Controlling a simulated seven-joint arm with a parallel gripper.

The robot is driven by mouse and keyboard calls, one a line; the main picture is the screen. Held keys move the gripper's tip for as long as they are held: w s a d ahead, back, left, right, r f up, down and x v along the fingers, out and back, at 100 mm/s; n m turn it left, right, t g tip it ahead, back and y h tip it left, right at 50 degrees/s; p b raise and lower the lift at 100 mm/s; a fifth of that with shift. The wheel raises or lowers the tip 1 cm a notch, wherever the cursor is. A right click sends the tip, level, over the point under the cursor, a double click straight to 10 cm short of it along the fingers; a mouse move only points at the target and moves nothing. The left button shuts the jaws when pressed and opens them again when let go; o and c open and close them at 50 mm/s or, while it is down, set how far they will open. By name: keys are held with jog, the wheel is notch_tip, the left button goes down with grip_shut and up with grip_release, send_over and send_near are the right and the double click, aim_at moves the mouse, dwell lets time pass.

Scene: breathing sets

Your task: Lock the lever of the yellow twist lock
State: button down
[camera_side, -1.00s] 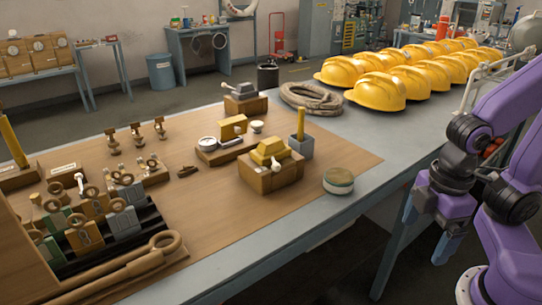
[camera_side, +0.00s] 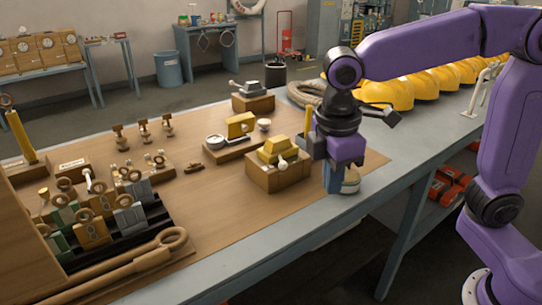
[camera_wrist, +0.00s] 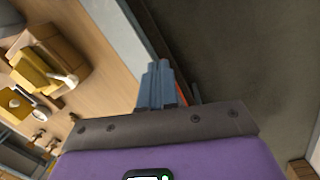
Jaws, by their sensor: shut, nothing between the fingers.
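The yellow twist lock (camera_side: 281,150) sits on a wooden block (camera_side: 276,177) near the middle of the table. Its pale lever (camera_side: 283,163) is on the near side of the yellow body. In the wrist view the lock (camera_wrist: 33,70) is at the upper left, with the lever's round knob (camera_wrist: 71,80) pointing toward the picture's right. My gripper (camera_side: 332,186) is shut and empty, to the right of the block and apart from it. The shut fingers also show in the wrist view (camera_wrist: 157,84).
A gauge stand (camera_side: 238,135) and a grey-topped block (camera_side: 253,98) stand behind the lock. A rack of tagged padlocks (camera_side: 97,229) stands at the left.

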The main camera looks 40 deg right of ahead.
jog(key=w+a+r+h, duration=0.1)
jog(key=w+a+r, duration=0.1)
jog(key=w, duration=0.8)
jog(key=w+a+r+n+g+h, duration=0.1)
jog(key=w+a, duration=0.3)
jog(key=w, duration=0.6)
jog(key=shift+w+a+r, duration=0.2)
jog(key=shift+w+r, duration=0.1)
jog(key=shift+r, duration=0.6)
jog(key=s+d+f, duration=0.1)
jog(key=d+f, duration=0.5)
jog(key=f, duration=0.4)
jog(key=shift+s+d+f, duration=0.15)
jog(key=shift+d, duration=0.25)
jog(key=shift+n, duration=0.3)
